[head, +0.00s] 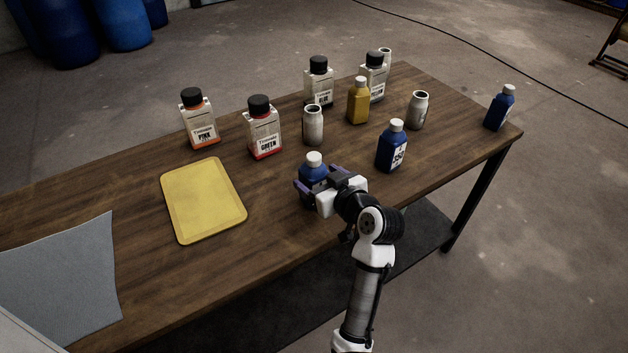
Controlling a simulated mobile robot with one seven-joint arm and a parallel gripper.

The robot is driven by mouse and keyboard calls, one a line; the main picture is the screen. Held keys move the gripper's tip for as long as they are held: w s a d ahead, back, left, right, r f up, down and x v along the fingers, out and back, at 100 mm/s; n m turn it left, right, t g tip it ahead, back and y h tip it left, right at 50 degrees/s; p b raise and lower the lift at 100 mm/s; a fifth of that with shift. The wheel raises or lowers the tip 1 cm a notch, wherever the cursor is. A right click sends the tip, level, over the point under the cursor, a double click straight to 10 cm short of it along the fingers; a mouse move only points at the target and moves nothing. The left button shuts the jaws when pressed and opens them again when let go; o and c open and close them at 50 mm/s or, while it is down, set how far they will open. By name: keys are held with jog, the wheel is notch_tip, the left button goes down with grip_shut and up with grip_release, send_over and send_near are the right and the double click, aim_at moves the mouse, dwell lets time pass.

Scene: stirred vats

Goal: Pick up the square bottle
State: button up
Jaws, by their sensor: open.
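A blue bottle (312,172) with a white cap stands upright near the front edge of the table. My gripper (317,183) is open, with its purple fingers at either side of this blue bottle. The gripper hides the bottle's lower front, and I cannot tell whether the fingers touch it. A second blue square-sided bottle (391,148) with a white cap and a label stands just to the right. A third blue bottle (499,108) stands at the table's right end. A yellow-brown bottle (358,103) with a pale cap stands further back.
White labelled bottles with black caps (199,124) (264,135) (318,86) stand behind and left. Silver open-necked containers (313,128) (417,112) stand close by. A yellow tray (204,200) and a grey mat (60,275) lie left on the wooden table. Bare wood lies between tray and gripper.

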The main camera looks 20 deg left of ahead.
jog(key=p+x, duration=0.1)
jog(key=x, duration=0.3)
jog(key=shift+a, duration=0.1)
jog(key=shift+r, duration=0.1)
jog(key=c, duration=1.3)
